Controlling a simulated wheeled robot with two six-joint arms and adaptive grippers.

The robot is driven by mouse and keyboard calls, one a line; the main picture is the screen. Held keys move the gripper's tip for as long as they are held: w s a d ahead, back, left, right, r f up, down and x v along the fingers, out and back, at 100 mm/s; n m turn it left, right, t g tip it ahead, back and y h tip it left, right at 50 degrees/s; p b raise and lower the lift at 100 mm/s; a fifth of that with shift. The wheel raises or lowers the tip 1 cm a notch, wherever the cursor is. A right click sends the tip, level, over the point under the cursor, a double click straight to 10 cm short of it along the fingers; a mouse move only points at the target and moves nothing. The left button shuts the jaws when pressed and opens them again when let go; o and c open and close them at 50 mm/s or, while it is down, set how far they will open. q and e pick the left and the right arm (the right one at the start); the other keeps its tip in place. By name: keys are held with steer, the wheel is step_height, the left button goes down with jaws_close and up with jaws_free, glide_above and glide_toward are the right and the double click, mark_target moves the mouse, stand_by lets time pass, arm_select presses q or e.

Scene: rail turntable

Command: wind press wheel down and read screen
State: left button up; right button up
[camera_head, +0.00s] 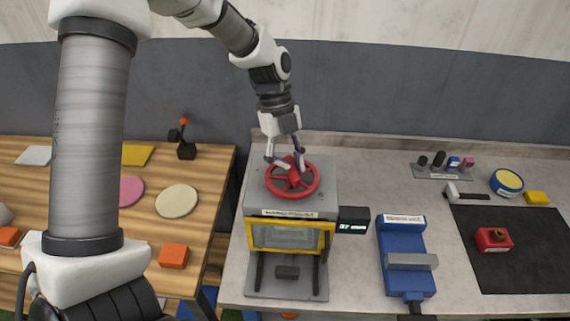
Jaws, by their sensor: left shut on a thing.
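A red press wheel (313,188) lies flat on top of a grey press (258,204) with a yellow-framed front window. My left gripper (286,168) reaches down from above and is shut on the press wheel near its hub. A small black screen (353,226) sticks out at the press's right side. It shows pale text that seems to read "37 mm". Inside the press, a dark block (287,272) sits low on the grey base. My right gripper is not in view.
A blue vise-like device (404,270) stands right of the press. A black mat (515,260) with a red box (492,239) lies further right. A wooden table (205,205) with coloured discs and blocks is at the left, across a gap.

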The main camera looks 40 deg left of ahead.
arm_select(q)
steer(key=m, duration=0.2)
steer(key=m+g+y, duration=0.1)
steer(key=shift+w+d+m+p, duration=0.1)
steer(key=shift+w+m+p, duration=0.1)
steer(key=shift+m+p, duration=0.15)
steer(key=m+g+y+p, duration=0.1)
steer(key=m, duration=0.3)
steer(key=shift+f, duration=0.15)
steer(key=shift+m, duration=0.35)
steer(key=o, duration=0.7)
steer(key=shift+o, duration=0.2)
steer(key=shift+w+d+y, duration=0.2)
steer(key=shift+d+y, duration=0.1)
steer(key=shift+d, duration=0.1)
steer(key=shift+a, duration=0.2)
